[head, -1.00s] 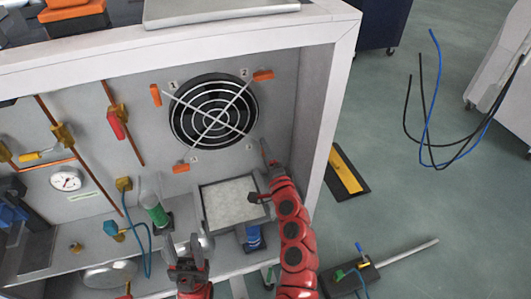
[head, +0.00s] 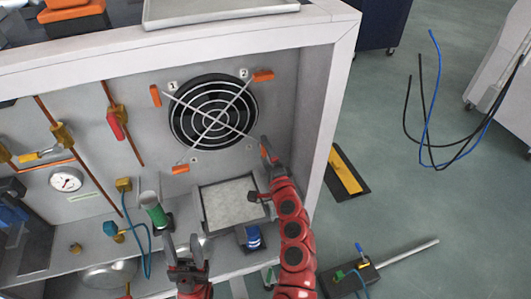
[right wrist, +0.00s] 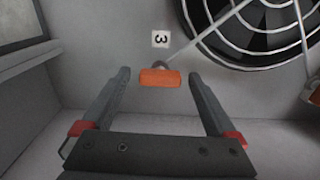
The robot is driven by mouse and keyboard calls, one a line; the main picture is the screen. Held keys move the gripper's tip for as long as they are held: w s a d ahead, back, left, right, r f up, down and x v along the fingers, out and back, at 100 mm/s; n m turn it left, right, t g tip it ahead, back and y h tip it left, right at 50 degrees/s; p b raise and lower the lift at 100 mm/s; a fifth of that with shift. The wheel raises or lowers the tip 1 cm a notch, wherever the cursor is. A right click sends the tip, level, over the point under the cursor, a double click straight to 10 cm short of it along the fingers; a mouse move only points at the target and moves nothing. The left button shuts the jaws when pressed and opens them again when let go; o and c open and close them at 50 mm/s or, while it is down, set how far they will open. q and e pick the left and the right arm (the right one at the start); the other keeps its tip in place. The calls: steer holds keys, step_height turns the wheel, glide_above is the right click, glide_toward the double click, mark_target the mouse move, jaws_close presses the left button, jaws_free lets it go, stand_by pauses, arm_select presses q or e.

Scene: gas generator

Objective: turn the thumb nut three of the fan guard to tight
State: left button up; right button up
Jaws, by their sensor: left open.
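The round fan guard (head: 214,114) is on the upright panel, with crossing wire arms that lead to orange thumb nuts. Thumb nut three (right wrist: 160,77), an orange bar beside the label "3" (right wrist: 160,39), is between the spread fingers of my right gripper (right wrist: 163,82) in the right wrist view. There is a gap on both sides of it. In the head view my right gripper (head: 268,156) is at the guard's lower right and partly hides that nut. My left gripper (head: 184,247) is open and empty, low in front of the cabinet, away from the guard.
Other orange thumb nuts are at upper left (head: 155,96), upper right (head: 263,76) and lower left (head: 180,169). The cabinet's right wall (head: 318,120) is close to my right arm. A framed filter (head: 230,201) and a green-banded cylinder (head: 157,214) are below the fan.

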steer(key=v, duration=1.7)
steer(key=shift+s, duration=0.2)
